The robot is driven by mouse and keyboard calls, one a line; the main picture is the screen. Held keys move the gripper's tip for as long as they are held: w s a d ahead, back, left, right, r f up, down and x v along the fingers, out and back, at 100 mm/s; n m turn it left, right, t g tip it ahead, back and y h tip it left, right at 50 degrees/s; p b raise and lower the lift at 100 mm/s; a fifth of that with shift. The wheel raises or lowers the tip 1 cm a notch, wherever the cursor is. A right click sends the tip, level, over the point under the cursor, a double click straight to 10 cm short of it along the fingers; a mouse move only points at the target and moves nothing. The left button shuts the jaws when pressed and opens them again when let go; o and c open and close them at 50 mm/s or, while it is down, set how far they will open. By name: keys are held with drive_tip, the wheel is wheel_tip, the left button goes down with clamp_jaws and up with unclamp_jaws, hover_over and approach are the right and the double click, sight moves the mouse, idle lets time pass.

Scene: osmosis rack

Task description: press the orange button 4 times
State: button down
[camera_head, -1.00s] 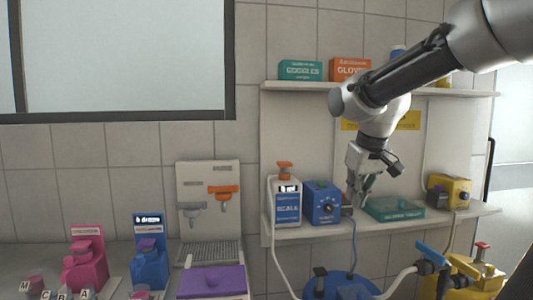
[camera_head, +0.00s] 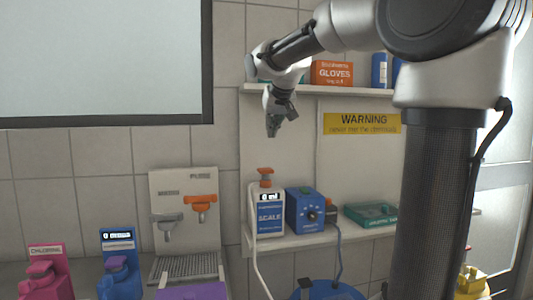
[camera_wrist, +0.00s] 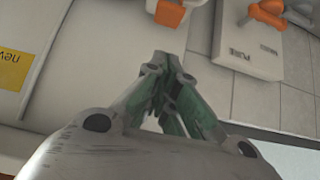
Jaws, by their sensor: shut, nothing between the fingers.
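The orange button (camera_head: 265,177) sits on top of the white and blue scale box (camera_head: 268,212), which stands on the lower shelf and has a small lit display. In the wrist view, the orange button (camera_wrist: 170,12) shows at the top edge, beyond my fingertips. My gripper (camera_head: 272,130) is shut and empty, pointing down above the button with a clear gap. It also shows in the wrist view (camera_wrist: 170,62), with its green-grey fingers together.
A blue box with a dial (camera_head: 304,210) and a green tray (camera_head: 371,214) stand right of the scale box. The upper shelf (camera_head: 330,91) holds an orange gloves box (camera_head: 332,73). An orange tap (camera_head: 201,203) is on the panel to the left.

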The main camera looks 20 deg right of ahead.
hover_over(266, 169)
drive_tip(key=f, duration=0.6)
drive_tip(key=shift+s+f, duration=0.35)
drive_tip(key=f, duration=0.3)
drive_tip(key=shift+w+f, duration=0.2)
drive_tip(key=shift+f, duration=0.5)
drive_tip(key=shift+f, duration=1.45)
wheel_tip(266, 169, up, 4)
drive_tip(key=shift+r, duration=0.25)
drive_tip(key=v, duration=0.9)
drive_tip(key=shift+s+r, duration=0.25)
drive_tip(key=shift+s, duration=0.1)
